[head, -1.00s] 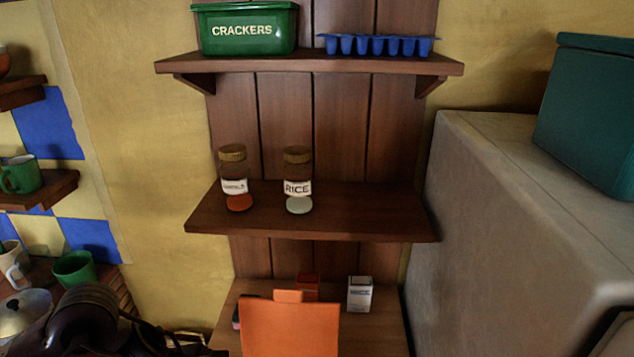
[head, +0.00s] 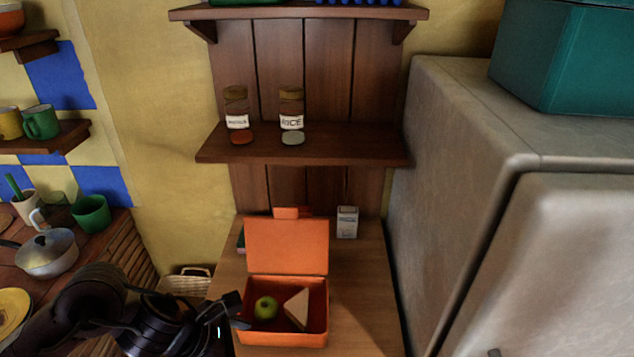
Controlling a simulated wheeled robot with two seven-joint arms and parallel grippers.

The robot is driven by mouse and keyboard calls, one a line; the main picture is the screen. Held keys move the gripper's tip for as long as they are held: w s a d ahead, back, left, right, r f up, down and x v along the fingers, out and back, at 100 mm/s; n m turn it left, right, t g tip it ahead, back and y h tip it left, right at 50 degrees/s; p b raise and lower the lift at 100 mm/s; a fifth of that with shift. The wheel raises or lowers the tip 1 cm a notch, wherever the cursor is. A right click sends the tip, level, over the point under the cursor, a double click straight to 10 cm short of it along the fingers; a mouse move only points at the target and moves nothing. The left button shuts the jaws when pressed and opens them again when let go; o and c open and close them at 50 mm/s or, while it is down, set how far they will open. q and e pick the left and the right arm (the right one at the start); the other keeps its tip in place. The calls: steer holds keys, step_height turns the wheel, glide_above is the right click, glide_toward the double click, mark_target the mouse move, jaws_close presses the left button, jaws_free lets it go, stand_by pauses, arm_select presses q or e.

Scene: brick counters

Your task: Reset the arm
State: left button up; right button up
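My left arm comes in from the lower left. Its black gripper (head: 237,312) is at the left edge of an open orange lunchbox (head: 284,338). Its two fingers look apart, with nothing seen between them. The lunchbox stands on the wooden counter with its lid (head: 287,246) raised at the back. A green apple (head: 266,308) lies in its left part and a sandwich wedge (head: 297,308) in its right part. My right gripper is not in view.
A shelf (head: 300,150) above holds two jars. A grey fridge (head: 450,130) bounds the right side. A pot (head: 46,252), mugs and a basket (head: 185,281) are at the left. The counter right of the lunchbox is clear.

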arm_select(q)
steer(key=w+d+r+n+t+h, duration=0.1)
steer(key=w+d+r+n+t, duration=0.2)
steer(key=d+n, duration=0.7)
steer(key=s+a+f+m+g+y, duration=0.15)
steer(key=s+a+f+m, duration=0.35)
steer(key=m, duration=0.6)
steer(key=s+a+f+m+g+y, duration=0.1)
steer(key=s+a+m+y, duration=0.2)
steer(key=a+m, duration=0.55)
steer(key=s+a+f+m+g+y, duration=0.1)
steer(key=s+a+f+m+y, duration=0.2)
steer(key=m, duration=1)
step_height(320, 180, down, 31)
steer(key=s+m+h+b, duration=0.1)
steer(key=s, duration=0.1)
steer(key=s+a+f+g, duration=0.1)
steer(key=s+a+f, duration=0.1)
steer(key=s+f, duration=0.7)
steer(key=s+a+f+g, duration=0.1)
steer(key=s+a+f, duration=0.1)
steer(key=s+f, duration=0.7)
steer(key=shift+s+f+b, duration=0.15)
steer(key=shift+s+b, duration=0.2)
steer(key=shift+s, duration=0.4)
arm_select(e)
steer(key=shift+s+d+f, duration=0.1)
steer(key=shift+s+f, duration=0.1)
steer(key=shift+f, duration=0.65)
